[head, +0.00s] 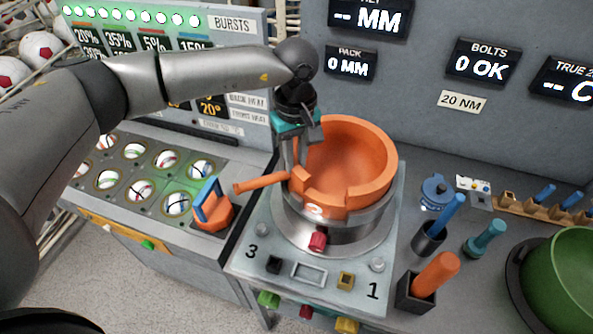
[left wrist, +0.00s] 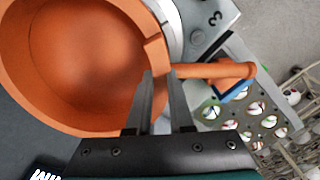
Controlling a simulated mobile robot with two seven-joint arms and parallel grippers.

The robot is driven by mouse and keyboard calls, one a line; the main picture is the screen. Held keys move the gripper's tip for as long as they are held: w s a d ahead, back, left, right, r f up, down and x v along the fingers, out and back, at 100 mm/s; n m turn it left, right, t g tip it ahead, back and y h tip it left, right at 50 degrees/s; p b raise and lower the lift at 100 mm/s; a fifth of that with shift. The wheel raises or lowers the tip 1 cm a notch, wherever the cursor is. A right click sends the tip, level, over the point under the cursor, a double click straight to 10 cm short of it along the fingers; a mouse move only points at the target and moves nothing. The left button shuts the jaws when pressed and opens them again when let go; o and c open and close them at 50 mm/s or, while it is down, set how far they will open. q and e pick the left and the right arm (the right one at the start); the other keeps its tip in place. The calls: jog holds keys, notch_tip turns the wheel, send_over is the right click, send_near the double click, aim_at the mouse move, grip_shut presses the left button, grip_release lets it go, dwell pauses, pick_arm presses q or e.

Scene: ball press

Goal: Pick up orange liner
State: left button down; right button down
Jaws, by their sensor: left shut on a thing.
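The orange liner (head: 355,160) is a thick-walled bowl with a notched rim and a side handle (head: 262,182). It sits in a round metal ring (head: 345,228) on the press base; I cannot tell whether it is lifted at all. My left gripper (head: 297,165) points down at the liner's left side. In the left wrist view its fingers (left wrist: 160,85) are at the liner's wall (left wrist: 155,58), next to the root of the handle, shut on the liner. Its fingertips are partly hidden in the head view. My right gripper is not in view.
Left of the press is a panel of round holes with balls (head: 165,158) and an orange and blue piece (head: 212,208). On the right stand tool holders with a blue handle (head: 450,212) and an orange handle (head: 436,275), and a green bowl (head: 560,275).

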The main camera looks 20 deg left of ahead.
pick_arm(q)
notch_tip(320, 180, up, 15)
jog(key=b, duration=0.1)
jog(key=shift+b, duration=0.4)
jog(key=shift+s, duration=0.1)
